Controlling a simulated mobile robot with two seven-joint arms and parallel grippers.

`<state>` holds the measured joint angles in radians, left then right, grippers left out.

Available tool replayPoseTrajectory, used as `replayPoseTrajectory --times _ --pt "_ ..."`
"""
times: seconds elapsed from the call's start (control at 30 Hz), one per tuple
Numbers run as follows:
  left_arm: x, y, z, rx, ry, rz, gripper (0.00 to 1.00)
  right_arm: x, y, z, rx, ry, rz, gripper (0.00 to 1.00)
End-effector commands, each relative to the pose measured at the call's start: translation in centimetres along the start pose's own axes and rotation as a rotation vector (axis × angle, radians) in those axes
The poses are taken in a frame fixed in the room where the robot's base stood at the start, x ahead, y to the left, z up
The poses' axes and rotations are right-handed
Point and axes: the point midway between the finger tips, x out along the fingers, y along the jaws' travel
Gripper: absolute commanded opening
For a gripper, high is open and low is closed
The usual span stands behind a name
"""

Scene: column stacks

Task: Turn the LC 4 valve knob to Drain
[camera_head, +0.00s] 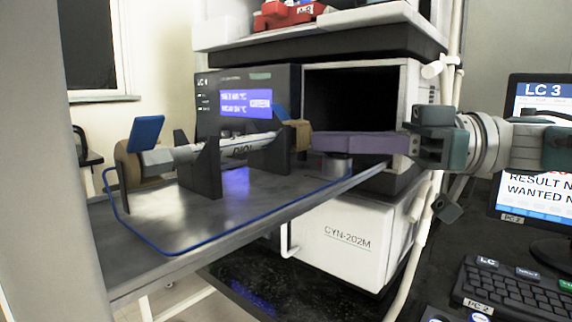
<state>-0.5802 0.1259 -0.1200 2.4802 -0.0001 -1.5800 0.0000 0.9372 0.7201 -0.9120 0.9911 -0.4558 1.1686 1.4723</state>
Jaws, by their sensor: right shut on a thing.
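A dark LC unit (216,110) with a lit blue display stands at the back; its label is too small to read surely. In front, a horizontal column (238,148) rests on dark supports, with blue levers at its left end (146,132) and right end (281,115). A purple bar (350,145) extends right from near the column's right end, over a short grey cylinder (333,166). My right gripper (411,143) comes from the right and is shut on the bar's right end. I cannot tell which piece is the valve knob, and no Drain mark is readable. My left gripper is out of view.
A grey shelf (235,215) carries the column stand and a blue tube loop (175,253).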

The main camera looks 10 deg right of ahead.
Motion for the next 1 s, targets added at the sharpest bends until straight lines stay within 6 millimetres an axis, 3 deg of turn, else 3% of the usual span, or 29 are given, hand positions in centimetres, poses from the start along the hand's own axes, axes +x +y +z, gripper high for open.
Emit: replayPoseTrajectory --times 0.53,0.57,0.8,1.0 --pt "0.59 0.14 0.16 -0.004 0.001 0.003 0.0 0.09 -0.04 0.15 0.002 -0.004 -0.028 0.0" --pt "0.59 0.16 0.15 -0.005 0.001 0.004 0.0 0.1 -0.05 0.15 0.002 -0.004 -0.028 0.12" --pt "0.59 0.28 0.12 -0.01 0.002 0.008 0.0 0.08 -0.04 0.11 0.001 -0.002 -0.028 0.39" --pt "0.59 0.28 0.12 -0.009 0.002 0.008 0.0 0.06 -0.03 0.07 0.001 -0.002 -0.027 0.41"
